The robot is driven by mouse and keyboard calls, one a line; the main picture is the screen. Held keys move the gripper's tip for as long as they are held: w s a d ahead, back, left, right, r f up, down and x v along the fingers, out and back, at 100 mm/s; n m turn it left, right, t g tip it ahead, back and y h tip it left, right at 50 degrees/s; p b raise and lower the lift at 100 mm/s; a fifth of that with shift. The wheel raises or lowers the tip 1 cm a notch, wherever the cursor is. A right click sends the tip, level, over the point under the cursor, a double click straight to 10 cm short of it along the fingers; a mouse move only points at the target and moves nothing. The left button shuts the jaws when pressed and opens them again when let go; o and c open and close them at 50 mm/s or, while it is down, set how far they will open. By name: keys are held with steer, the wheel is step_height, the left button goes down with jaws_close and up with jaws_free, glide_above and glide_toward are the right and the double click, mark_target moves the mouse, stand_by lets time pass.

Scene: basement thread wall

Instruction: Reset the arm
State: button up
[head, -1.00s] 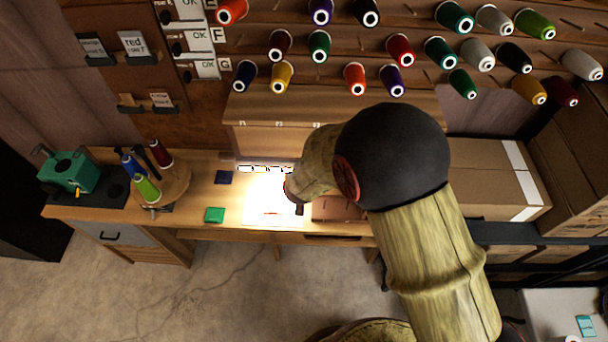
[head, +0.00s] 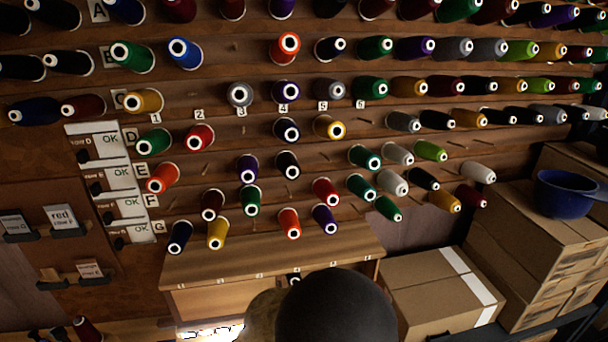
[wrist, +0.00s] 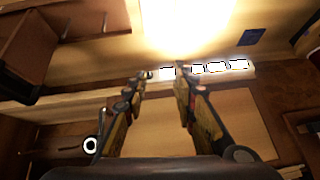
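My gripper (wrist: 164,76) shows in the wrist view with its two fingers apart and nothing between them. It hangs in the air before a wooden cabinet front and a brightly lit worktop (wrist: 190,25). In the head view only the dark rounded joint of my arm shows at the bottom centre, and the gripper is hidden or out of frame there.
A wall of thread spools on pegs, such as a red spool (head: 286,46), fills the head view. A wooden cabinet (head: 290,258) stands below it. Cardboard boxes (head: 435,285) and a blue bowl (head: 568,190) are at the right. One spool end (wrist: 91,144) shows in the wrist view.

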steer(key=s+d+r+n+g+y+b, duration=0.1)
steer(key=s+d+r+g, duration=0.15)
steer(key=s, duration=0.35)
steer(key=s+d+r+n+g+b, duration=0.1)
steer(key=s+g, duration=0.2)
steer(key=s, duration=0.4)
steer(key=s+d+r+m+t+h+b, duration=0.1)
steer(key=d+r+b, duration=0.3)
steer(key=d, duration=0.7)
steer(key=s+d+r+m+t+h+b, duration=0.1)
steer(key=s+d+r+m+t+b, duration=0.1)
steer(key=d+r, duration=0.4)
steer(key=s+d+r+m+t+h+b, duration=0.1)
steer(key=s+d+r+b, duration=0.4)
steer(key=d, duration=1.1)
steer(key=shift+d+r+t+b, duration=0.15)
steer(key=shift+r+t+b, duration=0.05)
steer(key=shift+t+b, duration=0.15)
